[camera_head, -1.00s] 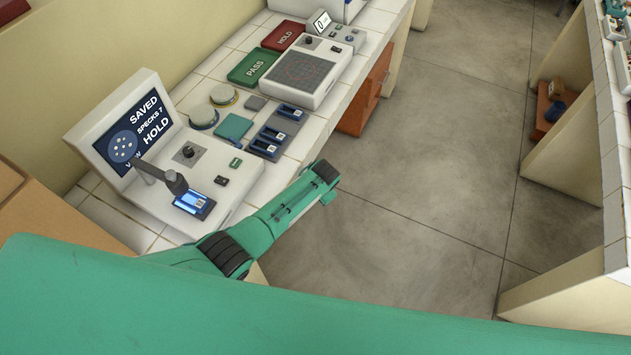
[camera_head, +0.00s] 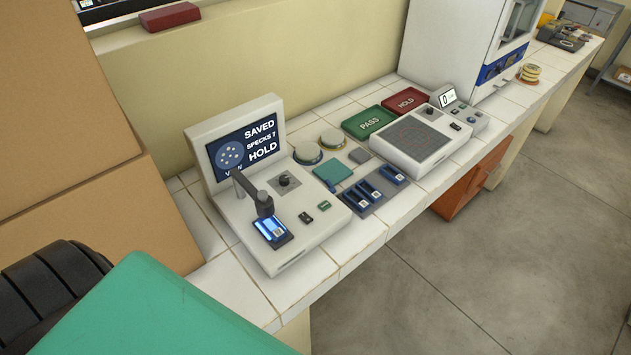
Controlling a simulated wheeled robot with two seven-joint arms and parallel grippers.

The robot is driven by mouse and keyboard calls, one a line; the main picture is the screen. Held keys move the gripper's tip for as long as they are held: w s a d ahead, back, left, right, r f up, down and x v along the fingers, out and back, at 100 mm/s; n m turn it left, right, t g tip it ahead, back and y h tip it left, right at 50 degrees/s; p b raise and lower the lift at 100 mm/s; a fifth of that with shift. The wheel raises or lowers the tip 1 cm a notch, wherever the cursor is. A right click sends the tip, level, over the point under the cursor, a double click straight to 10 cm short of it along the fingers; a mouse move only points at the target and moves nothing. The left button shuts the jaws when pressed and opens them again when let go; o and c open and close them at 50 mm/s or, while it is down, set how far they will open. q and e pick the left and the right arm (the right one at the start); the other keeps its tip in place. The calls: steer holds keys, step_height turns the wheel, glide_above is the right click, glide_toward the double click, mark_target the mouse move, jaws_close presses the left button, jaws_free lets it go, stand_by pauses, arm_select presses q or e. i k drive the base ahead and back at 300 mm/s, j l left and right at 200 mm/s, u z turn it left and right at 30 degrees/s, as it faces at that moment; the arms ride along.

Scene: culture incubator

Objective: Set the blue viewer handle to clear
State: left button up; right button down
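The viewer (camera_head: 255,215) is a white desktop unit on the bench, with a tilted screen (camera_head: 244,147) reading "SAVED", "SPECKS 7" and "HOLD". A dark arm with a round head (camera_head: 263,204) reaches over a lit blue slide holder (camera_head: 271,229) on its base. A black knob (camera_head: 285,179) and two small buttons are on the base. I cannot make out a separate blue handle on the viewer or any mark reading "clear". Neither gripper is in view; only green and black parts of my body show at the lower left.
Blue holders (camera_head: 368,190), lidded dishes (camera_head: 308,153), a green PASS tray (camera_head: 368,122), a red HOLD tray (camera_head: 405,101) and a gridded white device (camera_head: 422,139) line the bench. A white cabinet with a blue panel (camera_head: 497,66) stands behind. Cardboard boxes (camera_head: 70,90) crowd the left.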

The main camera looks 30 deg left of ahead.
mark_target(331, 188)
steer(key=i+l+u, duration=0.15)
steer(key=u, duration=0.25)
steer(key=i+l+u, duration=0.1)
steer(key=u, duration=0.25)
steer(key=l+u, duration=0.25)
steer(key=u, duration=0.15)
steer(key=i+l+u, duration=0.1)
steer(key=l+u, duration=0.25)
steer(key=j, duration=0.1)
